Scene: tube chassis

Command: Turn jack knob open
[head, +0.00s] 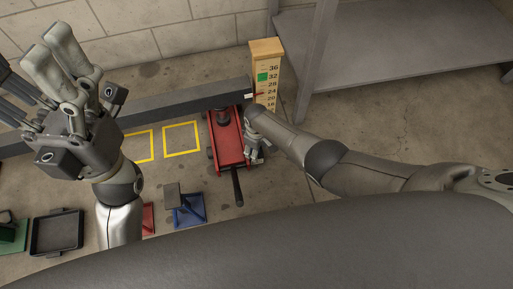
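The red floor jack (229,146) stands on the concrete floor in the middle of the head view, its far end under a long grey beam (175,103). A dark rod-like handle (237,186) sticks out from its near end; I cannot make out a separate knob. My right gripper (256,154) is low at the right side of the jack's near end, partly hidden by my forearm. I cannot tell whether it touches the jack or is open. My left gripper (55,55) is raised at the upper left, fingers up, away from the jack; its opening is unclear.
A wooden height scale (266,58) with a green mark stands behind the jack. A grey metal shelf (400,45) is at the upper right. Yellow floor squares (182,137), a blue stand (188,210) and a black tray (57,232) lie left. The right floor is clear.

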